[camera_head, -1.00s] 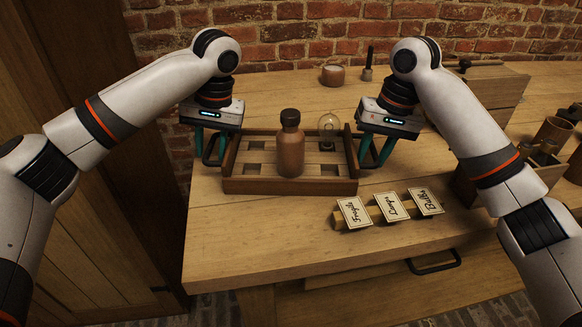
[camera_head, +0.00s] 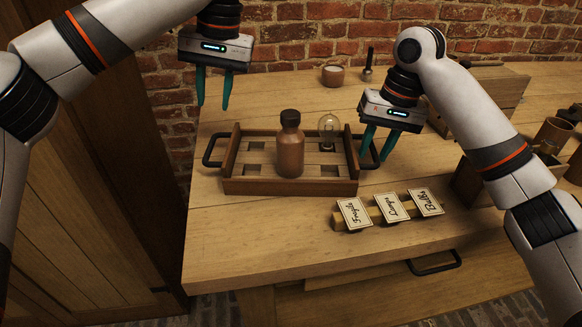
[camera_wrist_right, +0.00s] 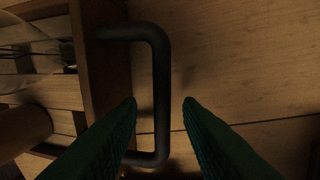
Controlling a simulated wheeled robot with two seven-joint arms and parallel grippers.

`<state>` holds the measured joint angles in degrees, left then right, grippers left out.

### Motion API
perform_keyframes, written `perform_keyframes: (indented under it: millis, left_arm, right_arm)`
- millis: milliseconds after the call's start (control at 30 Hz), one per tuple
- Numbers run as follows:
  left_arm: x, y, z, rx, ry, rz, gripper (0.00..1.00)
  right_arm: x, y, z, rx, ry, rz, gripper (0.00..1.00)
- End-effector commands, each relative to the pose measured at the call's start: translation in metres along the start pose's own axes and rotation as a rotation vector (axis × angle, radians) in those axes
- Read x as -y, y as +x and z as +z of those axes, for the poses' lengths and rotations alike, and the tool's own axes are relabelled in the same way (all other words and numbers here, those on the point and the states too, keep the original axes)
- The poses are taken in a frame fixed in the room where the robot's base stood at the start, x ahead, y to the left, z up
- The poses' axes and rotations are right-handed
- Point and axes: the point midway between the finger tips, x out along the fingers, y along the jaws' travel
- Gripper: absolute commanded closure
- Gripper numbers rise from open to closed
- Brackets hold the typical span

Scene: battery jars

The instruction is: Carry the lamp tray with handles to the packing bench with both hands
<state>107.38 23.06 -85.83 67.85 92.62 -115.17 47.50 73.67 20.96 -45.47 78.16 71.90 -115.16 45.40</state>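The lamp tray (camera_head: 290,186) is a shallow wooden box resting on the wooden bench, with a dark handle at each end. It holds a brown bottle (camera_head: 290,150) and a clear glass bulb (camera_head: 329,128). My left gripper (camera_head: 213,106) is open and empty, raised above and apart from the left handle (camera_head: 210,152). My right gripper (camera_head: 375,156) is low at the right end of the tray. In the right wrist view its fingers (camera_wrist_right: 160,104) are open, one on each side of the right handle (camera_wrist_right: 161,75), with gaps beside the bar.
A small bowl (camera_head: 332,75) stands behind, near the brick wall. Wooden boxes and a cup (camera_head: 553,135) are at the right. The bench's front left is clear.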

Motion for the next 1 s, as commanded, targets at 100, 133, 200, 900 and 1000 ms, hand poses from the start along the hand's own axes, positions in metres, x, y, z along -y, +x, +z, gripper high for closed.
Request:
perform_keyframes:
  millis: [100, 133, 200, 900, 1000]
  left_arm:
    - [0.000, 0.000, 0.000, 0.000, 0.000, 0.000, 0.68]
    - [0.000, 0.000, 0.000, 0.000, 0.000, 0.000, 0.68]
    - [0.000, 0.000, 0.000, 0.000, 0.000, 0.000, 0.68]
    - [0.000, 0.000, 0.000, 0.001, 0.000, 0.000, 0.68]
    - [0.000, 0.000, 0.000, 0.000, 0.000, 0.000, 0.68]
  right_arm:
    - [0.001, -0.027, 0.001, 0.007, 0.002, -0.003, 0.68]
    - [0.001, -0.034, 0.001, 0.007, 0.001, -0.003, 0.68]
    - [0.002, -0.050, 0.001, 0.007, 0.004, -0.002, 0.68]
    - [0.001, -0.103, 0.000, 0.001, 0.002, 0.000, 0.68]
    - [0.001, -0.103, 0.000, 0.001, 0.002, 0.000, 0.68]
